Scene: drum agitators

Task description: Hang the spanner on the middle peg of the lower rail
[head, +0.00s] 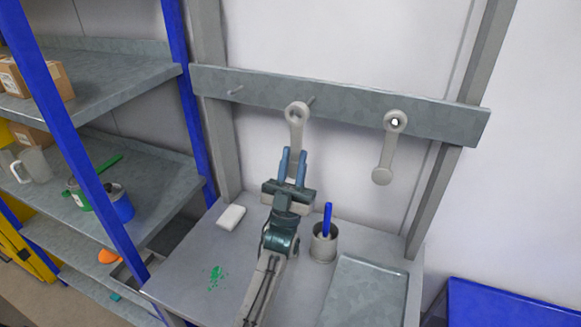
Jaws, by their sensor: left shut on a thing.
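A grey spanner (297,128) is held upright in my left gripper (293,153), whose two blue fingers are shut on its lower shank. Its ring end is up, in front of the grey rail (350,106). The middle peg (311,100) shows just right of and slightly above the ring; the ring appears beside the peg, not around it. The gap in depth between ring and rail is hard to tell. A left peg (236,91) is bare. A second grey spanner (383,155) hangs at the right end of the rail. My right gripper is not in view.
On the grey bench (185,265) below are a white block (231,217), a cup (323,246) with a blue-handled tool, green specks (216,278) and a flat tray (365,295). Blue-posted shelving (125,85) stands at left. The wall space below the rail is mostly clear.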

